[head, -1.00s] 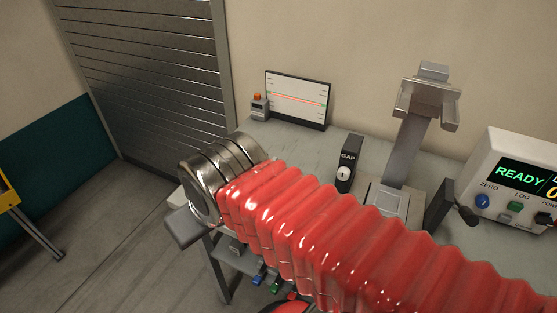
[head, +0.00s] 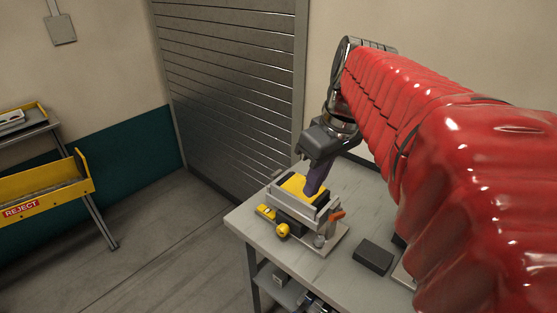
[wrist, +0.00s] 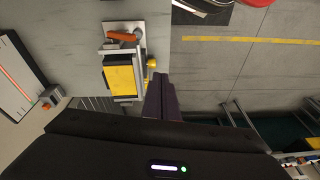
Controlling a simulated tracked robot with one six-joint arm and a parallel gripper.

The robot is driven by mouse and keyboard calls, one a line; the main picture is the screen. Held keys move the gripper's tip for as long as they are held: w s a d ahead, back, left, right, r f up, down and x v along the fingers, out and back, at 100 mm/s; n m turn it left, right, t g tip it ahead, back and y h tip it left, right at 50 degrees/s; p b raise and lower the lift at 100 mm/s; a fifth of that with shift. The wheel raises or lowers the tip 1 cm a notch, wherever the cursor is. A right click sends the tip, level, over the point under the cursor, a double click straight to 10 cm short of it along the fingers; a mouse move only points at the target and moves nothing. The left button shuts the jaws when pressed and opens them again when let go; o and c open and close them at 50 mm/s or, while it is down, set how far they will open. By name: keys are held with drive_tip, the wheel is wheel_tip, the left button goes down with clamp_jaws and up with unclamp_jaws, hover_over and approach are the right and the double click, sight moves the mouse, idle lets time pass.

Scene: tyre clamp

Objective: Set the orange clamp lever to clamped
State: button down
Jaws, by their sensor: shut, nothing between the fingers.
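The orange clamp lever (head: 337,215) sticks out at the right side of a grey clamp fixture (head: 303,222) on the bench. It also shows in the wrist view (wrist: 122,36), at the fixture's upper end. The fixture holds a yellow block (head: 292,186) and has a yellow knob (head: 282,230) on its front. My gripper (head: 313,190) has dark purple fingers, shut and empty, pointing down by the far side of the block. In the wrist view my gripper (wrist: 160,82) is beside the yellow part, apart from the lever. Whether the fingers touch the fixture, I cannot tell.
The grey bench (head: 275,255) has a dark block (head: 373,256) to the right of the fixture. My red-sleeved arm hides the bench's right side. A yellow reject cart (head: 45,190) stands far left, with open floor between. A metal shutter is behind.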

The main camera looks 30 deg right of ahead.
drive_tip(key=s+d+r+n+y, duration=0.1)
drive_tip(key=d, duration=0.5)
drive_tip(key=s+d+r+n+y, duration=0.1)
drive_tip(key=d+r, duration=0.1)
drive_tip(key=d, duration=0.5)
drive_tip(key=shift+d+r, duration=0.2)
drive_tip(key=shift+r, duration=0.05)
drive_tip(key=shift+f, duration=0.1)
hover_over(335, 214)
drive_tip(key=d, duration=0.1)
wheel_tip(335, 214, down, 12)
drive_tip(key=shift+s+f, duration=0.35)
drive_tip(key=shift+s+f, duration=0.1)
